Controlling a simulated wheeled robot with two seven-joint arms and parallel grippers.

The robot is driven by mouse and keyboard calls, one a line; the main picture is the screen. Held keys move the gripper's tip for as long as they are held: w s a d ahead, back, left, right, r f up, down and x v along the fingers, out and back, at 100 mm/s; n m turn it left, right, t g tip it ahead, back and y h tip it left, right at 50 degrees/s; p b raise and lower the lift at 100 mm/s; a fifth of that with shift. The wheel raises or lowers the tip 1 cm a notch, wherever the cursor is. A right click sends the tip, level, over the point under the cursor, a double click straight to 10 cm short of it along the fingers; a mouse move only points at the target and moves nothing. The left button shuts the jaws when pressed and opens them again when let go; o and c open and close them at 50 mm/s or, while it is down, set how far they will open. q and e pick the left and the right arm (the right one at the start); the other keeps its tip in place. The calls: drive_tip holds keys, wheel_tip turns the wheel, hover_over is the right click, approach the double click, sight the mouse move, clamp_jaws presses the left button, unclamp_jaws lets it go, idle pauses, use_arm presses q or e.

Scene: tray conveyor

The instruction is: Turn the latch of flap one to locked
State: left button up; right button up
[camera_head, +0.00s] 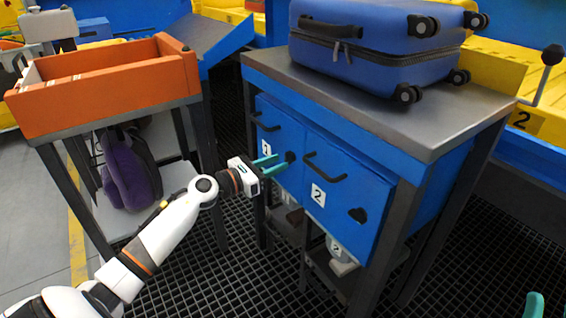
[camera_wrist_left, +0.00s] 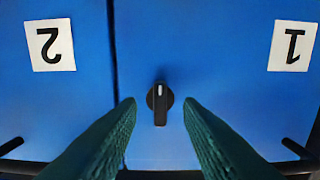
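Flap one (camera_head: 283,128) is a blue door with a white "1" label, left of flap two (camera_head: 345,180) on the cabinet front. My left gripper (camera_head: 270,166) is open in front of flap one. In the left wrist view its teal fingertips (camera_wrist_left: 160,102) stand either side of the latch, with visible gaps.
A blue suitcase (camera_head: 375,45) lies on the grey cabinet top (camera_head: 455,105). Dark bar handles (camera_head: 325,168) stick out from the flaps. An orange tray (camera_head: 110,90) stands on a table at left, above a purple bag (camera_head: 125,170). Dark grating floor lies in front.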

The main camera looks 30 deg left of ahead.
sight(289, 158)
use_arm(q)
drive_tip(key=shift+x, duration=1.4)
drive_tip(key=shift+c, duration=0.5)
